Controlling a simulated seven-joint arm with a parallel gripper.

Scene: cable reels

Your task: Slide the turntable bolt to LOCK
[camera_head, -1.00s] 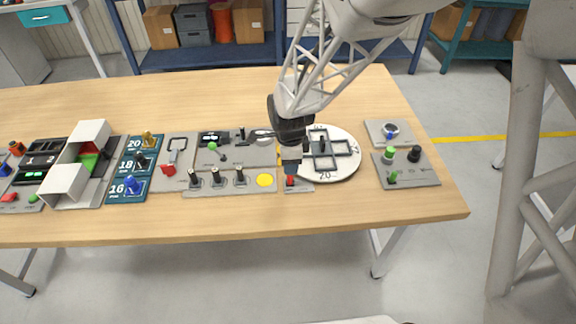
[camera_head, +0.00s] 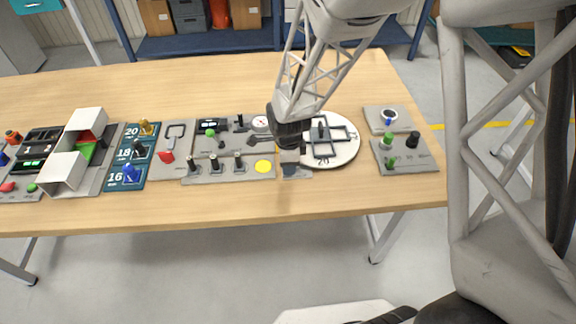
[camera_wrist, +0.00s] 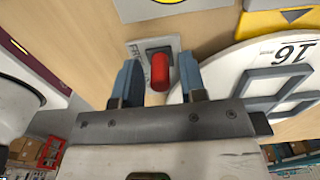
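The turntable (camera_head: 343,157) is a white disc with dark square frames on it; part of it shows in the wrist view (camera_wrist: 228,66). Beside it is a small grey bolt plate (camera_head: 298,173), also in the wrist view (camera_wrist: 134,50), with a dark slot. A red bolt knob (camera_wrist: 160,72) stands at the slot. My gripper (camera_wrist: 160,76) is open, its two blue fingers on either side of the knob, with a visible gap on each side. In the head view my gripper (camera_head: 290,165) is over the plate and hides the knob. Any LOCK lettering is unreadable.
To the left is a grey panel with several black levers (camera_head: 214,164) and a yellow disc (camera_head: 263,167). To the right is a grey plate with green and black knobs (camera_head: 404,156). The front strip of the table (camera_head: 250,205) is clear.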

